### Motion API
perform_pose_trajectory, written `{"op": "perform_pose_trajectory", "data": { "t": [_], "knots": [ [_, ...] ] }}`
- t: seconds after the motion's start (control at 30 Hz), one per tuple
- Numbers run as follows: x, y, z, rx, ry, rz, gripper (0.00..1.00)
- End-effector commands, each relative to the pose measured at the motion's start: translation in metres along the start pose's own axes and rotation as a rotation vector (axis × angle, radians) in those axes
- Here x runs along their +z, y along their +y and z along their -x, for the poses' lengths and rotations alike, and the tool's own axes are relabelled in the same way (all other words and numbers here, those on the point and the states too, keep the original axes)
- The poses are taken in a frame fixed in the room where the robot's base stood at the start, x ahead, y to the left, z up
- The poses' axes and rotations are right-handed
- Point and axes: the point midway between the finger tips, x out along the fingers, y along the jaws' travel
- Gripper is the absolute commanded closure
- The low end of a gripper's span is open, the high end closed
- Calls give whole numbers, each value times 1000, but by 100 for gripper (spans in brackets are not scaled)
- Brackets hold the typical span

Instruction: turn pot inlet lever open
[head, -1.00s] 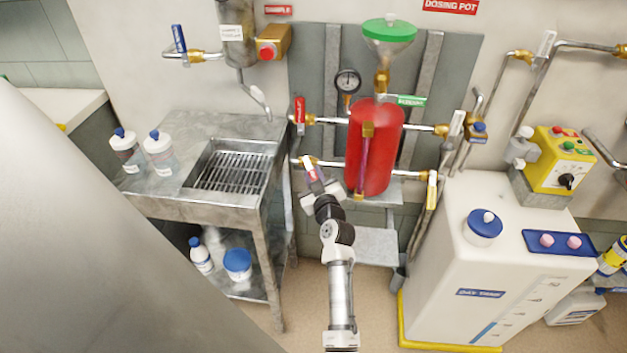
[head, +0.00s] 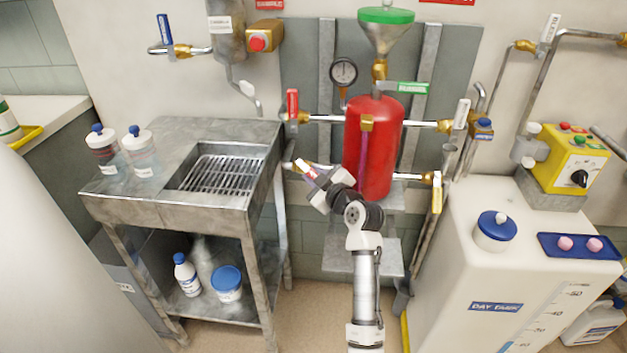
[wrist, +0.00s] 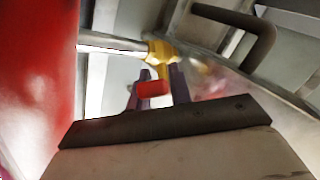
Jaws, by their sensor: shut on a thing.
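The red dosing pot (head: 372,150) stands on the wall panel with pipes on both sides. A lever with a red and white handle (head: 306,168) sits on the lower left pipe beside the pot. My gripper (head: 317,180) is shut on this lever. In the wrist view the red handle end (wrist: 152,89) shows between the fingers of my gripper (wrist: 160,90), below a brass valve body (wrist: 160,53). The lever slants down to the right in the head view. Its label cannot be read, and the gripper partly hides it.
Another red lever (head: 292,104) stands upright on the upper left pipe. A steel sink bench (head: 140,205) stands close on the left, a white day tank (head: 450,270) on the right.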

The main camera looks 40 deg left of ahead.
Motion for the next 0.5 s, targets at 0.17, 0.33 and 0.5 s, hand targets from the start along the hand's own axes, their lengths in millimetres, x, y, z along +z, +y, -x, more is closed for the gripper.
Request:
{"op": "perform_pose_trajectory", "data": {
  "t": [0.17,0.33,0.5],
  "knots": [
    [-2,2,0,4,2,1,75],
    [-1,1,0,3,1,0,57],
    [0,0,0,2,0,-1,57]
  ]
}}
